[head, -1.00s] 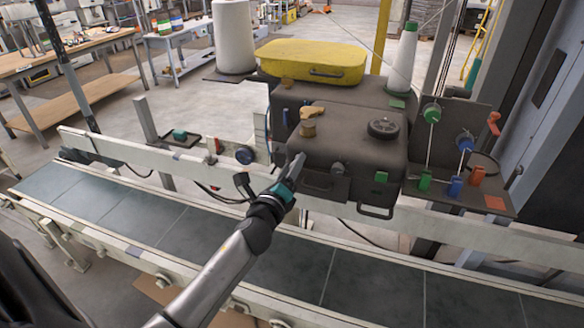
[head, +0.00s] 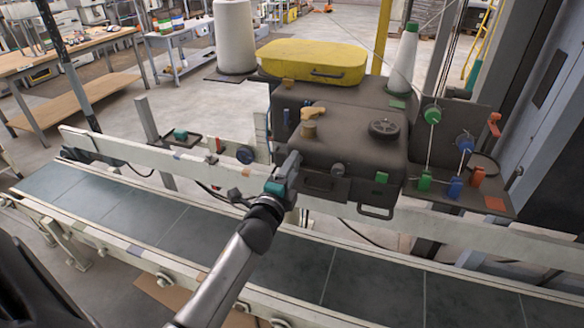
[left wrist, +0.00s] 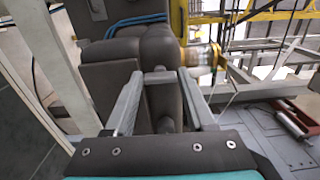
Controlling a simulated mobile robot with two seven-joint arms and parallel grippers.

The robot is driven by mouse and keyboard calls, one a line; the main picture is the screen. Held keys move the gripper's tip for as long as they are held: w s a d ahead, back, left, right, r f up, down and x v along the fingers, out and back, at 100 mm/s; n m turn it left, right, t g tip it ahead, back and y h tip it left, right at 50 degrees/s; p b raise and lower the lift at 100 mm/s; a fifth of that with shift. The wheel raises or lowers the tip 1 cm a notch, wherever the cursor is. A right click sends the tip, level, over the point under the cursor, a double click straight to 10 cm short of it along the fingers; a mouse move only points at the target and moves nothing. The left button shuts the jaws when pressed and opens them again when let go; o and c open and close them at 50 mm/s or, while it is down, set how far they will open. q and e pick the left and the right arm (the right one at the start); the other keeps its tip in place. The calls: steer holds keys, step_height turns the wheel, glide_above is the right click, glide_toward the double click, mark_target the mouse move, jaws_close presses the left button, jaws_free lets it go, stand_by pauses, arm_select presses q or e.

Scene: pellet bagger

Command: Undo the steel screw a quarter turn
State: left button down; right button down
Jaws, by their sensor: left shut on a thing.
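My left gripper (head: 292,162) is at the left front corner of the dark sewing-machine-like housing (head: 360,150). In the left wrist view the gripper (left wrist: 160,76) has its two grey fingers on either side of a small grey metal piece (left wrist: 159,74), which looks like the steel screw. The fingers are shut on it, against the dark housing (left wrist: 112,75). In the head view the fingers hide this screw. My right gripper is not in view.
A white rail (head: 450,228) and the conveyor belt (head: 370,285) run below.

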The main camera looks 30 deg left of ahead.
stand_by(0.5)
arm_select(q)
steer(key=shift+c, duration=1.2)
jaws_free()
steer(key=b+v, duration=0.1)
steer(key=v, duration=1.4)
steer(key=shift+s, duration=0.2)
